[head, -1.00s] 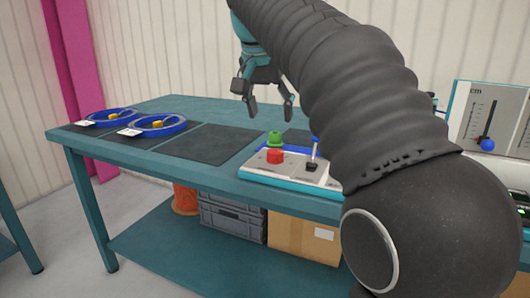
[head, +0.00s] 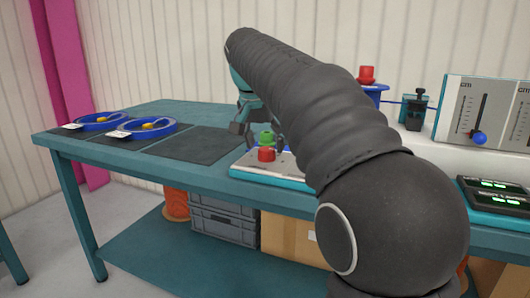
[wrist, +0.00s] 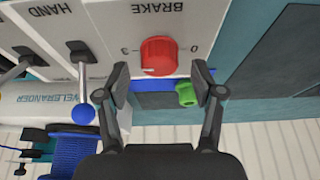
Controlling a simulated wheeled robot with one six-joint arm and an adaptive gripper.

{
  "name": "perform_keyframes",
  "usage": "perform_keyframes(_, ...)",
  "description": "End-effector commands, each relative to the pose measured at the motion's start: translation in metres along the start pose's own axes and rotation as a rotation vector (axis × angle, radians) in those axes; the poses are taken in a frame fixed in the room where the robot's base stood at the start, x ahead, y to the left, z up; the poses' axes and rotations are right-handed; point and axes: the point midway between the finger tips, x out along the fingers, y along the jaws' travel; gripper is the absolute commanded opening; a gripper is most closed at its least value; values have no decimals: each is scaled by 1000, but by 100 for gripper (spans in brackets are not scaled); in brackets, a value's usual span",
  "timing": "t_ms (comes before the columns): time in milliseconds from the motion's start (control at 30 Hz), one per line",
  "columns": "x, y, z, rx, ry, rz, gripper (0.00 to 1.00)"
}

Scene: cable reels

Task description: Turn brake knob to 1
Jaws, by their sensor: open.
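The red brake knob (wrist: 158,56) sits on the pale control panel, under the upside-down word BRAKE in the wrist view. A 0 is printed to its right and a 3 to its left; a faint light mark shows on its lower left, but I cannot read its setting surely. In the head view the knob (head: 266,154) stands near the panel's front. My gripper (wrist: 160,80) is open and empty, its two fingertips on either side of the knob's lower edge in the wrist view, apart from it. In the head view my gripper (head: 258,134) hangs over the panel (head: 240,168).
A lever with a blue ball (wrist: 83,114) stands close beside one finger. A green part (wrist: 186,94) lies near the other finger and behind the knob in the head view. Blue reels (head: 148,128) rest on the table's left. Digital displays (head: 500,190) stand at right.

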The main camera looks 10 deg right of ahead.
Motion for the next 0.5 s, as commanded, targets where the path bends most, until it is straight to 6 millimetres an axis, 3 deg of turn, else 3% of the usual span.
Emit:
perform_keyframes(200, 18, 0, 0, 0, 0, 0, 67)
perform_keyframes(500, 20, 0, 0, 0, 1, -1, 67)
